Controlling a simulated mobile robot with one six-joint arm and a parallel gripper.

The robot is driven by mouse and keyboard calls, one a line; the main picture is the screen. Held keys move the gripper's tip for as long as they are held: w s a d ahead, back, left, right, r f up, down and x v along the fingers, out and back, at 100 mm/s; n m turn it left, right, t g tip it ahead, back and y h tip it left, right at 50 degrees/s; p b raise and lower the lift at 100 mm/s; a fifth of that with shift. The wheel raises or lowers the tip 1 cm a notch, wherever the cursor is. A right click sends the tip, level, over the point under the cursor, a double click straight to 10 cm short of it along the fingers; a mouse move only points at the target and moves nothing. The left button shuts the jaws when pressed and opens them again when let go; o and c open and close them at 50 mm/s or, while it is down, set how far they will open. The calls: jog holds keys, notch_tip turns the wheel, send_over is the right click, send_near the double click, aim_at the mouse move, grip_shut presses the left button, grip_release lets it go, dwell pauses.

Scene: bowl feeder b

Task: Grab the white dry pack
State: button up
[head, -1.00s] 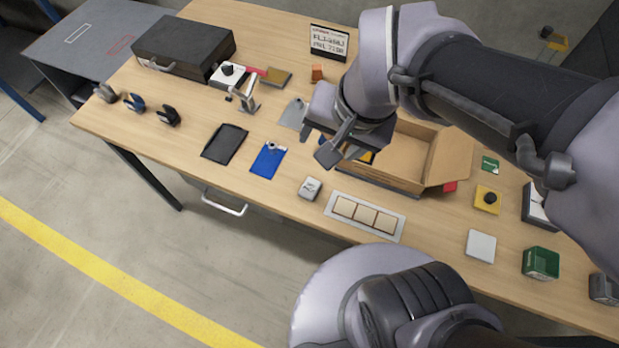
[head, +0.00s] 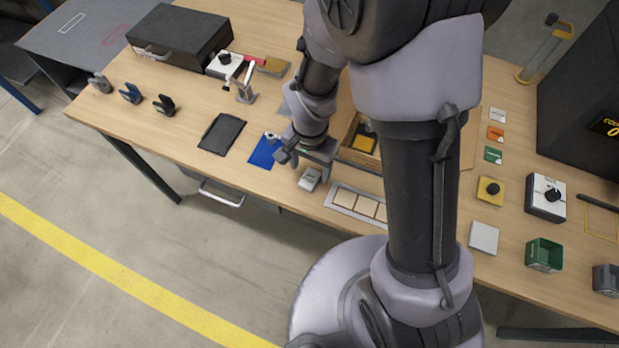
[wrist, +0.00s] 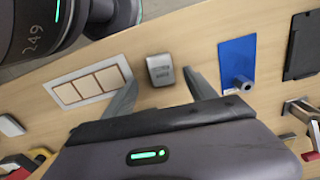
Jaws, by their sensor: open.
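The white dry pack (head: 309,180) is a small pale grey-white block with dark print, lying near the front edge of the wooden table. It also shows in the wrist view (wrist: 160,70), just beyond and between my finger tips. My gripper (head: 304,167) is open and empty, just above and behind the pack in the head view. In the wrist view my gripper's two fingers (wrist: 163,84) point toward the pack, one to each side, and I cannot tell if either touches it.
A blue sheet (head: 265,151) with a small grey cylinder lies left of the pack, and a black tray (head: 221,134) further left. A white frame with several beige squares (head: 341,197) lies to the right. An open cardboard box (head: 350,152) stands behind, partly hidden by my arm.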

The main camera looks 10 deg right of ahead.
aim_at(310, 178)
notch_tip(310, 178, down, 5)
jog(key=shift+w+r+b, duration=0.15)
jog(key=shift+b, duration=0.85)
jog(key=shift+r, duration=0.15)
grip_shut()
jog(key=shift+r, duration=0.1)
